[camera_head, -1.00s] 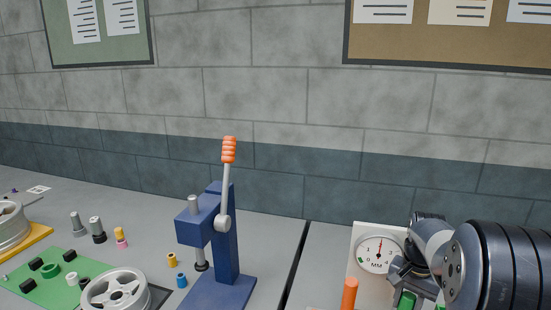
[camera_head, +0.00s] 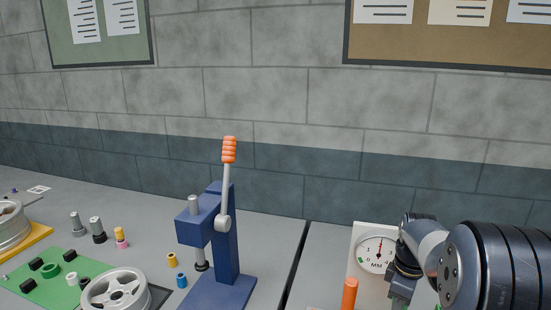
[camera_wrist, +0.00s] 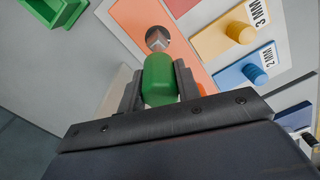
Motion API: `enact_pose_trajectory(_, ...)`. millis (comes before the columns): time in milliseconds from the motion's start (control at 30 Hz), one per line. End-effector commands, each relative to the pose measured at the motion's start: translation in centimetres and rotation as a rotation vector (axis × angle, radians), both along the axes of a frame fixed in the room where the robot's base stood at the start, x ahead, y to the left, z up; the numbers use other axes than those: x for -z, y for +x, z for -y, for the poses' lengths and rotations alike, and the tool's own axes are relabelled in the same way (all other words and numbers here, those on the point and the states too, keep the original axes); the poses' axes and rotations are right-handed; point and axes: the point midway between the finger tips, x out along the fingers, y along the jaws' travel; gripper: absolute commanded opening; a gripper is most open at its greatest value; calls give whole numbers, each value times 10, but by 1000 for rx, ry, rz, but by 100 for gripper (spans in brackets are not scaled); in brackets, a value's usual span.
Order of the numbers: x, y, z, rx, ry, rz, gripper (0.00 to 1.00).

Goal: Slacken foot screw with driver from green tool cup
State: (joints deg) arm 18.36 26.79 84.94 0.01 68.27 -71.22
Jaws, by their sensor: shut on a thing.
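My gripper (camera_wrist: 160,88) is shut on the green handle of the driver (camera_wrist: 159,76) in the wrist view. The handle points away from the wrist; its far end lies just below a round dark recess with a silver screw-like part (camera_wrist: 158,39) in an orange plate. I cannot tell whether the driver touches it, as the shaft is hidden. A green open container (camera_wrist: 57,12), possibly the tool cup, is at the top left. In the head view, only the upper part of my gripper shows at the lower right edge.
A yellow block marked 3 MM (camera_wrist: 222,36) and a blue block marked 2 MM (camera_wrist: 240,72) lie right of the orange plate. A dial gauge (camera_head: 378,254) and an orange post (camera_head: 349,294) stand beside my arm. A blue lever press (camera_head: 222,245) stands further left.

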Motion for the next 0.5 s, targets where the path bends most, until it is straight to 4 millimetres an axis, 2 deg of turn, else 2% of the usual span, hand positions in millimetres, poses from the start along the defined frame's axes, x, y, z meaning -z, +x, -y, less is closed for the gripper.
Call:
enact_pose_trajectory(100, 0, -4, -2, -248, -1, -1, 0)
enact_pose_trajectory(133, 1, -3, -2, -232, -1, -1, 34)
enact_pose_trajectory(400, 0, -3, -2, -224, -1, -1, 56)
enact_pose_trajectory(500, 0, -3, -2, -224, 0, 0, 57)
